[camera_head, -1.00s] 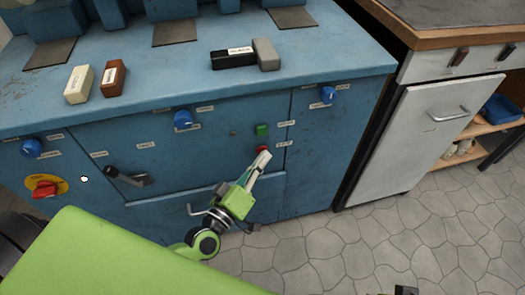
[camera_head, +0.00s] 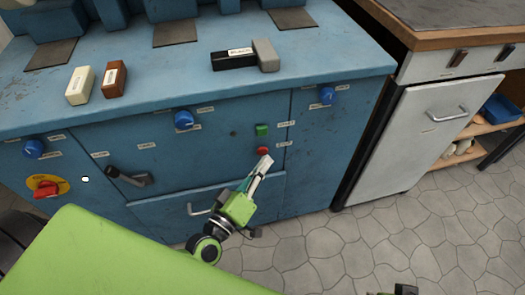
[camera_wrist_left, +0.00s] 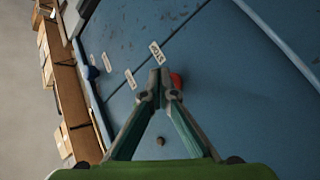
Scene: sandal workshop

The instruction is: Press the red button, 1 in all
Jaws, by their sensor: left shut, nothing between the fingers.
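The right gripper's fingers are not in view.
Blue knobs (camera_head: 183,119), a black lever handle (camera_head: 128,177) and a red rotary switch (camera_head: 46,188) stick out from the panel. A drawer handle (camera_head: 198,209) is below. A grey cabinet (camera_head: 415,130) stands at the right. The tiled floor in front is clear.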

